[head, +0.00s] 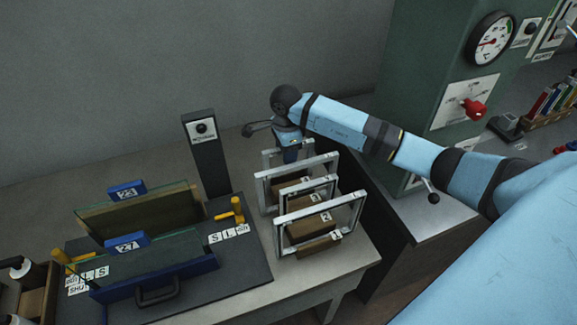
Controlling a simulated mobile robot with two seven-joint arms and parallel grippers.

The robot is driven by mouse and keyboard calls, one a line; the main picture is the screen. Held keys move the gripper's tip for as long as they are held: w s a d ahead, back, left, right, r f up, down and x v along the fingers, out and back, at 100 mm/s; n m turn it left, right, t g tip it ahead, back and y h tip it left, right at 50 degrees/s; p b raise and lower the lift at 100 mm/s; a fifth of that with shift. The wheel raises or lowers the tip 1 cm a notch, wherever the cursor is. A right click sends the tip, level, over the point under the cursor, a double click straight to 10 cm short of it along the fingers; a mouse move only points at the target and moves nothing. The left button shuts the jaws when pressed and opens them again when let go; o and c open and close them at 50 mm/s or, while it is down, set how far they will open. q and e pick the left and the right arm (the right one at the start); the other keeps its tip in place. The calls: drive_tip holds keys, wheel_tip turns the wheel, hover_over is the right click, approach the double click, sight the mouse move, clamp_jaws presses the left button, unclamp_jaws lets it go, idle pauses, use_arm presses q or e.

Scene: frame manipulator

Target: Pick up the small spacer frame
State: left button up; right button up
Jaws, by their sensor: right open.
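Several pale rectangular spacer frames stand upright in a row on the table, in brown slotted blocks with small number labels. The front frame (320,200) looks large, and a wide frame (297,167) stands behind it. A smaller-looking frame (308,146) is at the far end, partly hidden by my right gripper and the nearer frames. I cannot tell for certain which one is the small spacer frame. My right gripper (289,151) is open, pointing down at the far end of the row; its fingertips are mostly hidden. My left gripper is out of view.
A dark post with a round dial (205,150) stands left of the frames. Glass panels with blue tags (127,190) stand in a dark fixture at left. A green cabinet with a gauge (490,40) is at right. A grey wall is behind.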

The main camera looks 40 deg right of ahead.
clamp_jaws()
drive_tip(key=shift+r, duration=0.1)
wheel_tip(320, 180, up, 20)
drive_tip(key=b, duration=0.3)
idle(0.3)
drive_tip(key=shift+r, duration=0.25)
idle(0.5)
